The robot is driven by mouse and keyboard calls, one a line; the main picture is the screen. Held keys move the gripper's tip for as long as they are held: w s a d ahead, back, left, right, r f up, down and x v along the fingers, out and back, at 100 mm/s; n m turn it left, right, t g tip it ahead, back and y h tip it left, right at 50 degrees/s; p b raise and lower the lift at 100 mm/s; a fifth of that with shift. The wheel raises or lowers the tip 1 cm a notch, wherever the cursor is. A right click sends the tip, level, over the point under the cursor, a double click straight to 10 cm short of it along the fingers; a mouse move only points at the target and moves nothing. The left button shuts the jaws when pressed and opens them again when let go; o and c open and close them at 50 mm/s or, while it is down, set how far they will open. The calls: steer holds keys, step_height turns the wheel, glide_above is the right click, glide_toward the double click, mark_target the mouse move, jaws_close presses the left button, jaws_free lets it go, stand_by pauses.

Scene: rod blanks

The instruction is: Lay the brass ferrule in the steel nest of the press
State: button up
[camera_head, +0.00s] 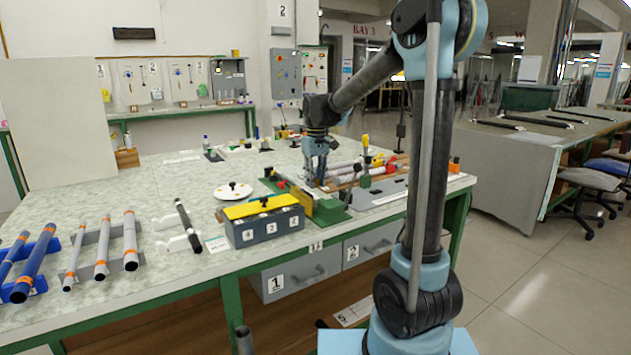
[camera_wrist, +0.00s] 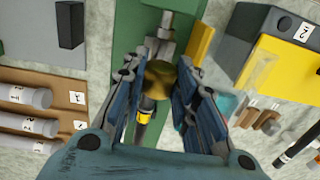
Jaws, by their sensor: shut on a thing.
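The brass ferrule (camera_wrist: 160,78) shows in the wrist view as a dull gold piece between the fingertips of my gripper (camera_wrist: 159,70). My gripper is shut on it, above the green press (camera_wrist: 121,32). Bright steel parts of the press (camera_wrist: 166,32) lie just beyond the ferrule; I cannot tell which of them is the nest. Whether the ferrule touches the steel is unclear. In the head view my gripper (camera_head: 317,172) points down over the green press (camera_head: 330,214), and the ferrule cannot be made out there.
A yellow plate (camera_wrist: 201,50) stands close right of my fingers in the wrist view. A yellow-topped grey box (camera_head: 265,220) stands left of the press in the head view. Grey rods (camera_wrist: 25,95) lie on a brown rack at left in the wrist view. A black rod (camera_head: 187,224) rests on white supports.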

steer(key=shift+s, duration=0.1)
steer(key=shift+f, duration=2.9)
steer(key=shift+f, duration=0.55)
steer(key=o, duration=0.9)
steer(key=shift+f, duration=0.15)
steer(key=shift+c, duration=0.2)
